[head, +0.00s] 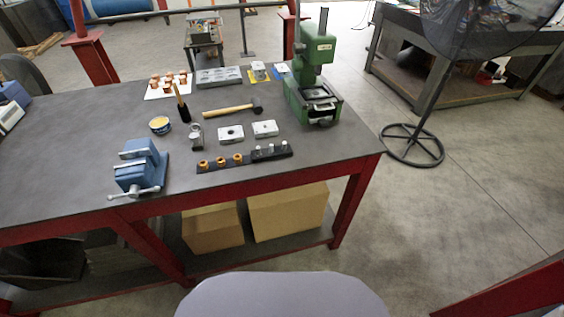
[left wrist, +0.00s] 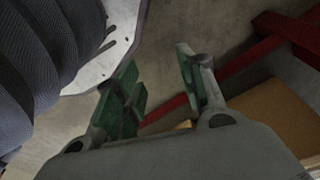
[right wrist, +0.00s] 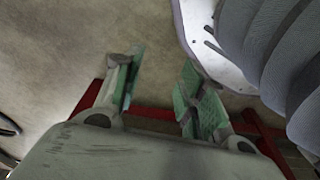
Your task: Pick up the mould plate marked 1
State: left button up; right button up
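One plate (head: 231,139) is left of the other plate (head: 265,133). Their markings are too small to read, so I cannot tell which is marked 1. My left gripper (left wrist: 158,62) shows in the left wrist view, its green-padded fingers apart and nothing between them. My right gripper (right wrist: 158,65) shows in the right wrist view, also open and empty. Neither gripper shows in the head view, and no plate shows in the wrist views.
A blue vise (head: 139,167) stands at the bench's front left, and a green press (head: 313,50) at its right end. A hammer (head: 228,110), a yellow tin (head: 160,125) and a dark strip with brass and silver pieces (head: 208,166) surround the plates. Cardboard boxes (head: 288,210) sit below.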

pick_arm(q)
jog(key=s+a+r+p, duration=0.1)
jog(key=s+a+p, duration=0.1)
jog(key=s+p, duration=0.5)
jog(key=s+a+r+p, duration=0.1)
jog(key=s+a+p, duration=0.2)
jog(key=s+p, duration=0.5)
jog(key=shift+s+a+r+g+y, duration=0.3)
jog(key=shift+s+r+g, duration=0.1)
jog(key=shift+s, duration=0.4)
pick_arm(e)
jog(key=s+d+r, duration=0.1)
jog(key=s+d, duration=0.1)
jog(key=s, duration=0.6)
jog(key=s+d+r, duration=0.2)
jog(key=s+d, duration=0.1)
jog(key=s, duration=0.5)
jog(key=shift+s+d+g+h, duration=0.25)
jog(key=shift+s+g+h, duration=0.05)
jog(key=shift+g, duration=0.1)
pick_arm(q)
jog(key=shift+c, duration=0.5)
pick_arm(e)
jog(key=shift+f, duration=0.1)
jog(key=shift+c, duration=0.5)
pick_arm(q)
jog(key=shift+d, duration=0.1)
